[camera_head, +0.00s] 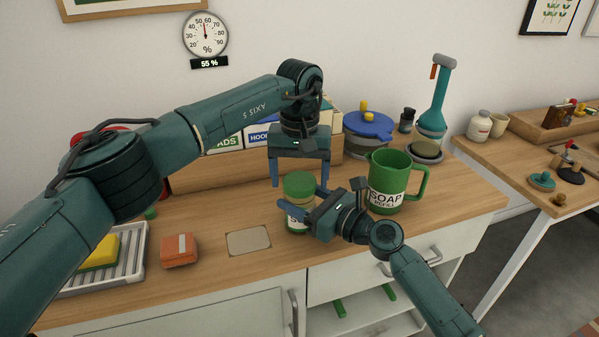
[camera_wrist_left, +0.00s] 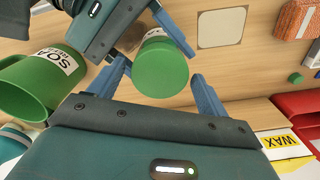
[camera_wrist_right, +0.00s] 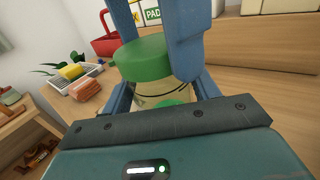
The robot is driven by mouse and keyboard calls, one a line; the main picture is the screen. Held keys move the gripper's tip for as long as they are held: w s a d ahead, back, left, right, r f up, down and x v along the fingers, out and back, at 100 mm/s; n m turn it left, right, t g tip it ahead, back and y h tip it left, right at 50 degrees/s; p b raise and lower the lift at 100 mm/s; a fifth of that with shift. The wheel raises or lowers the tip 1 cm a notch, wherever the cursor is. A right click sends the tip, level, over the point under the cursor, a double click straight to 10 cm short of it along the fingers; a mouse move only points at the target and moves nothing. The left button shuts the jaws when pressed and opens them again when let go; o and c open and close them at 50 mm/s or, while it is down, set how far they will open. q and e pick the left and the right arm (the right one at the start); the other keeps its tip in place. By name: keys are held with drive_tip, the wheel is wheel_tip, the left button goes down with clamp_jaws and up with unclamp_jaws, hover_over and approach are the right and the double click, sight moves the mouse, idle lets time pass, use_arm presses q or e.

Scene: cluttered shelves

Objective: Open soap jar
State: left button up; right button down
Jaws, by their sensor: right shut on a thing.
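The soap jar (camera_head: 297,216) stands upright on the wooden counter, with a green lid (camera_head: 299,184) on it. My right gripper (camera_head: 302,204) is shut on the jar body from the front right, one finger on each side; the right wrist view also shows the jar body (camera_wrist_right: 152,92). My left gripper (camera_head: 299,180) comes from above and behind, open, its blue fingers on either side of the lid. In the left wrist view the lid (camera_wrist_left: 162,68) lies between and slightly beyond the fingertips, with a gap at each side. Part of the jar's label is hidden by my right gripper.
A green soap refill mug (camera_head: 388,182) stands close to the right of my right gripper. A beige mat (camera_head: 248,240), an orange sponge-like block (camera_head: 179,250) and a drying rack (camera_head: 132,262) lie to the left. A wooden crate (camera_head: 215,172) stands behind. The counter around the mat is free.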

use_arm(q)
drive_tip(key=c, duration=0.9)
drive_tip(key=n, duration=1.2)
drive_tip(key=shift+n, duration=0.4)
drive_tip(key=n, duration=0.6)
drive_tip(key=shift+r+n, duration=0.1)
drive_tip(key=shift+n, duration=0.2)
drive_tip(key=n, duration=0.8)
drive_tip(key=shift+n, duration=0.4)
drive_tip(key=n, duration=0.6)
drive_tip(key=shift+n, duration=0.3)
drive_tip(key=n, duration=0.6)
drive_tip(key=shift+n, duration=0.3)
drive_tip(key=n, duration=0.6)
drive_tip(key=shift+n, duration=0.3)
drive_tip(key=n, duration=0.6)
drive_tip(key=shift+r, duration=0.1)
drive_tip(key=shift+r, duration=0.25)
